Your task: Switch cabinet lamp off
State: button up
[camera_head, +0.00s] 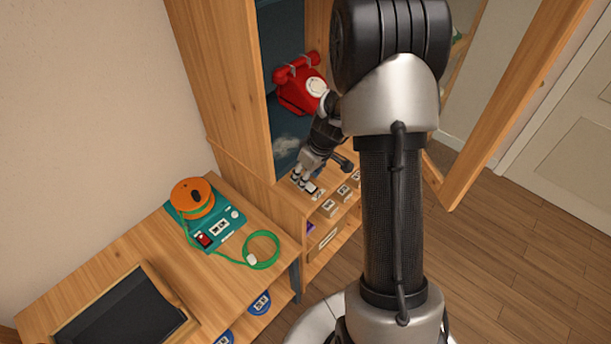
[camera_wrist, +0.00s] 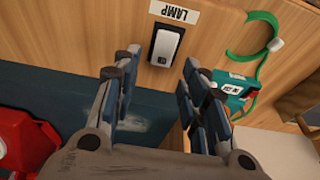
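The lamp switch (camera_wrist: 167,44) is a white rocker in a dark frame on the wooden cabinet face, with a "LAMP" label (camera_wrist: 175,12) beside it in the wrist view. My gripper (camera_wrist: 157,72) is open, its dark, blue-padded fingers apart with nothing between them. The switch shows just beyond the gap between the fingertips; whether a finger touches it I cannot tell. In the head view my gripper (camera_head: 306,182) is at the front edge of the open wooden cabinet (camera_head: 228,85), and my arm hides part of that area. The lamp itself is not clearly visible.
A red dial phone (camera_head: 303,92) stands inside the cabinet, close to my arm. The cabinet door (camera_head: 515,105) is open at the right. A teal device (camera_head: 217,232) with an orange top and green cord (camera_head: 262,262) sits on the left table, beside a dark framed panel (camera_head: 125,312).

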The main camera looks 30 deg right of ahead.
jog(key=v, duration=1)
jog(key=shift+r, duration=0.2)
jog(key=s+a+r, duration=0.5)
jog(key=a+r, duration=0.2)
jog(key=r, duration=0.2)
jog(key=s+a+r+m, duration=0.2)
jog(key=s+a+r, duration=0.1)
jog(key=s, duration=0.6)
jog(key=s+a+r+m+t+h, duration=0.1)
jog(key=s+a+r+m, duration=0.1)
jog(key=s+a, duration=0.3)
jog(key=s+r, duration=0.1)
jog(key=s, duration=0.3)
jog(key=shift+r, duration=0.25)
